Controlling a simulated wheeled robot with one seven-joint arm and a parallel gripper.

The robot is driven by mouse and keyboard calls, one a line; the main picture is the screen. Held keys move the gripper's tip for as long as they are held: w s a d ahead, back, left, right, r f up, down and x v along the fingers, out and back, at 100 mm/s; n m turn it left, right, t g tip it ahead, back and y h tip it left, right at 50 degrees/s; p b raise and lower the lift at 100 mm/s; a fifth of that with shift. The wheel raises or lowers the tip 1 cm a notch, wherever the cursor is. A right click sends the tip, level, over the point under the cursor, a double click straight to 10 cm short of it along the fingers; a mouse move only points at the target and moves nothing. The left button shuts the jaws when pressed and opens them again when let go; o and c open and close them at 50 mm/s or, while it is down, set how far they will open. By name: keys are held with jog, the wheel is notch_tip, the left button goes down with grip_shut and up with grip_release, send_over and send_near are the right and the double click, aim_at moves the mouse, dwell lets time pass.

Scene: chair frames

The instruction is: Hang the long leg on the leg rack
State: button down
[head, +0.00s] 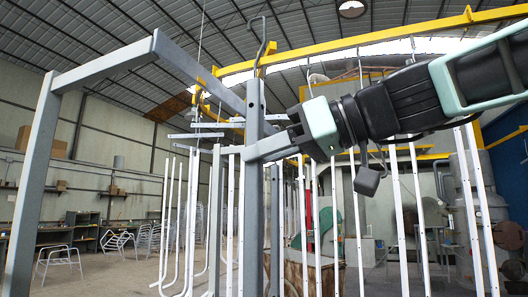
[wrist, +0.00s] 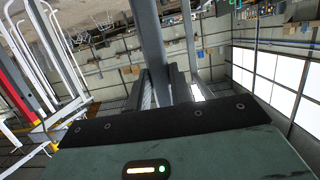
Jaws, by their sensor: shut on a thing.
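My gripper (head: 268,149) is shut on a long grey square tube (head: 253,190), which I take to be the long leg. The tube stands about upright in the head view, and its lower end is out of frame. A dark hook (head: 257,45) shows at its top; I cannot tell whether it is joined to the tube. In the wrist view the tube (wrist: 150,35) runs up from between the fingers (wrist: 163,88). A grey frame (head: 100,65), perhaps the leg rack, has a bar that passes close to the tube; I cannot tell whether they touch.
Several white tubes (head: 399,220) hang in rows behind, left and right of the held tube. A yellow overhead beam (head: 365,40) crosses above. White chair frames (head: 60,258) stand on the floor at the far left. The floor (head: 110,275) between is clear.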

aim_at(248, 170)
jog(key=shift+f+b, duration=0.1)
jog(key=shift+b, duration=0.55)
jog(key=shift+w+a+f+b, duration=0.25)
jog(key=shift+a+f+b, duration=0.35)
jog(key=shift+a, duration=0.1)
jog(key=shift+w+a+f+b, duration=0.2)
jog(key=shift+a+f+b, duration=0.35)
jog(key=shift+a, duration=0.1)
jog(key=shift+f+b+x, duration=0.15)
jog(key=shift+b+x, duration=0.2)
jog(key=shift+x, duration=0.35)
jog(key=shift+f+b+x, duration=0.2)
jog(key=shift+b+x, duration=0.15)
jog(key=shift+x, duration=0.35)
jog(key=shift+d, duration=0.1)
jog(key=shift+b, duration=0.75)
